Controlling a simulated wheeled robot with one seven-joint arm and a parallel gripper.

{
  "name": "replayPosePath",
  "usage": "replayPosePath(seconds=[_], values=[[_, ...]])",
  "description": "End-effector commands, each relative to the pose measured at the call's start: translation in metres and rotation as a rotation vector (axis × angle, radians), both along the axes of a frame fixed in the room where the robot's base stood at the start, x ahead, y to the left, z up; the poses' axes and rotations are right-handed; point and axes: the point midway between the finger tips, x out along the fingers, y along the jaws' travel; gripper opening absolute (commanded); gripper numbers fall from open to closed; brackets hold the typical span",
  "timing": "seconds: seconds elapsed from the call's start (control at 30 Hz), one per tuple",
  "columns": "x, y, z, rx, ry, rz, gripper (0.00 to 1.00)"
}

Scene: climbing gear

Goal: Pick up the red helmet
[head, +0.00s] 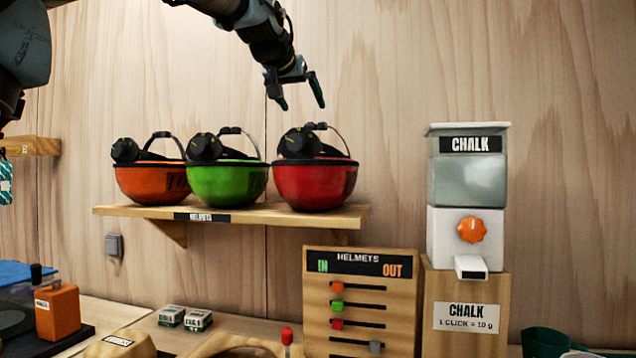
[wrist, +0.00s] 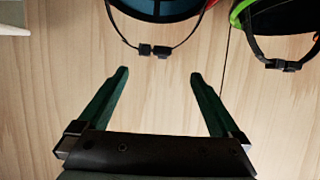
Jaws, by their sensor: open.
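The red helmet (head: 314,185) sits upside down at the right end of a wooden wall shelf (head: 340,215) in the head view. Black gear and a strap stand up out of its bowl. My gripper (head: 301,104) is above the red helmet, open and empty, with its fingers pointing down. In the wrist view, my gripper's green fingers (wrist: 157,74) are spread wide. The red helmet's strap and buckle (wrist: 153,50) hang near the fingertips, apart from them.
A green helmet (head: 227,183) sits close to the left of the red one, and an orange helmet (head: 150,181) beyond it. A chalk dispenser (head: 466,190) stands to the right. A helmets board (head: 360,300) stands below the shelf. The wall above the helmets is bare.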

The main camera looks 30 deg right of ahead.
Motion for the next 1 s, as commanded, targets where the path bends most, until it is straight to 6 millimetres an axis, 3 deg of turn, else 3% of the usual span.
replayPosePath(seconds=[0.2, 0.7, 1.0], values=[[0.021, -0.022, -0.012, 0.002, 0.003, 0.000, 1.00], [0.051, -0.060, -0.036, 0.003, 0.003, 0.000, 1.00], [0.054, -0.064, -0.041, 0.001, 0.001, 0.000, 1.00]])
